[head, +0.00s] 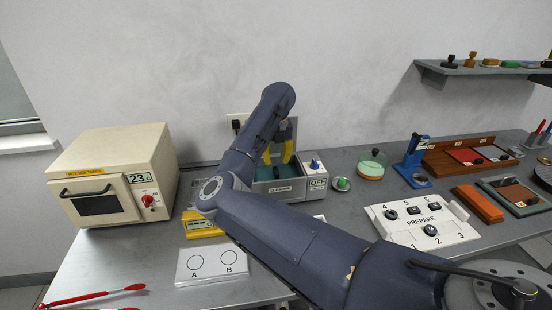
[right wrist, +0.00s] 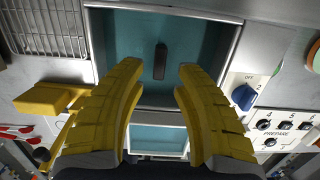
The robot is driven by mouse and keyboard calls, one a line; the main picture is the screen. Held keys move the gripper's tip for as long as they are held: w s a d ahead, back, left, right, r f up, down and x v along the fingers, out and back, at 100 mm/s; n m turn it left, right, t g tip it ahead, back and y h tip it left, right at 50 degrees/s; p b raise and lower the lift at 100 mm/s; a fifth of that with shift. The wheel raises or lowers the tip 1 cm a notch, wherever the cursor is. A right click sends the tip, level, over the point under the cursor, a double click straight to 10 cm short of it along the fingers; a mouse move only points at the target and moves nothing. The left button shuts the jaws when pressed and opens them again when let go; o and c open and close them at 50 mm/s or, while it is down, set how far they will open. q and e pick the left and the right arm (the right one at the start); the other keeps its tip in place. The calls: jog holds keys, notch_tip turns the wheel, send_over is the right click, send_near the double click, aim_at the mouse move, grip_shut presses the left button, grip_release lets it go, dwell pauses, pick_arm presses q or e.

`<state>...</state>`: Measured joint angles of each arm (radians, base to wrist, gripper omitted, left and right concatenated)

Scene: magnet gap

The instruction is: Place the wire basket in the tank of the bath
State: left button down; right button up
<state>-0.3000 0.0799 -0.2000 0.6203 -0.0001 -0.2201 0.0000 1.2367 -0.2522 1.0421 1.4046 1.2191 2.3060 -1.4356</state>
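The bath (head: 285,190), a grey box marked CLEANER, stands at the back of the bench. Its open tank (right wrist: 205,45) looks blue-green inside in the right wrist view. A short dark bar (right wrist: 161,62) shows within the tank's outline; I cannot tell whether it belongs to the wire basket. A wire grid (right wrist: 45,28) lies left of the bath, cut by the frame edge; I cannot tell whether it is the basket. My left gripper is not in view.
A knob (right wrist: 244,96) marked OFF is on the bath's right side. A cream oven (head: 118,175) stands at left. A white A/B card (head: 212,264) lies in front. A PREPARE board (head: 422,226) and a round dish (head: 371,168) are at right.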

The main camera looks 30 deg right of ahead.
notch_tip(320, 180, up, 13)
jog(key=s, duration=0.1)
jog(key=shift+s+a, duration=0.2)
jog(key=shift+a, duration=0.1)
dwell(0.4)
